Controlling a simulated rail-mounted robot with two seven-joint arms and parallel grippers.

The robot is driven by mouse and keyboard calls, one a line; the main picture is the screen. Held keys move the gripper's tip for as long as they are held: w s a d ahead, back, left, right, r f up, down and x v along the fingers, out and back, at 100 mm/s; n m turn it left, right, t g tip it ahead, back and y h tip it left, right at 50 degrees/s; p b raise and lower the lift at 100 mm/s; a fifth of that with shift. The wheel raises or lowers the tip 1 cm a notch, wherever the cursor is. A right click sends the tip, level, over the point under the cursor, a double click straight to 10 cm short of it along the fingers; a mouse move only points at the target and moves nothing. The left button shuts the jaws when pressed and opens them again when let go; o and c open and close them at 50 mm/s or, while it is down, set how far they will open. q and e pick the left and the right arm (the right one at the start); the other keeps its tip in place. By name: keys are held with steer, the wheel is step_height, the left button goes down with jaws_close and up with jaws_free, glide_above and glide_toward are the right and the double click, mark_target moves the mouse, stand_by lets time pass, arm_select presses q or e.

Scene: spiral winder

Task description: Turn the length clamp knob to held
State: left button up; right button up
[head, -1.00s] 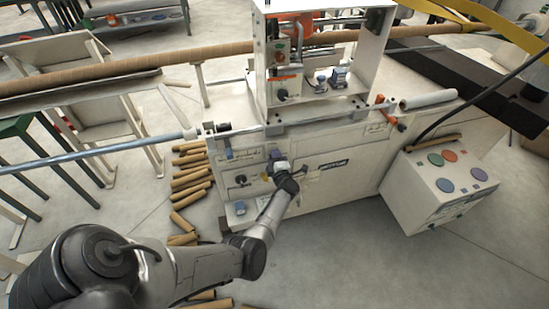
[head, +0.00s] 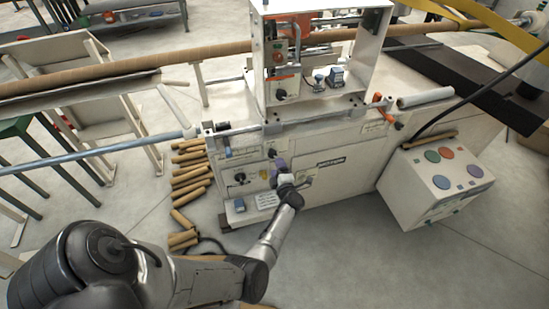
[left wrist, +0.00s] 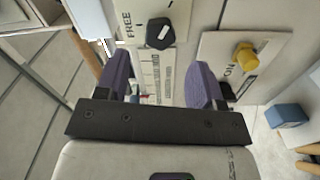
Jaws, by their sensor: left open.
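In the left wrist view a black knob (left wrist: 159,33) sits on a pale plate beside the word FREE; the held marking cannot be read. My left gripper (left wrist: 167,88) has purple fingers, spread apart and empty, with the knob beyond them and not touched. In the head view my left gripper (head: 277,172) is in front of the machine's front panel (head: 335,185), and my wrist hides part of that panel. My right gripper is not in view.
A yellow knob (left wrist: 245,55) on another plate and a blue block (left wrist: 288,117) are close to the gripper. Cardboard tubes (head: 188,180) lie on the floor left of the machine. A control box (head: 440,180) stands to the right.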

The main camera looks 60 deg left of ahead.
arm_select(q)
steer(key=p+v, duration=0.1)
steer(key=v, duration=0.6)
stand_by(0.6)
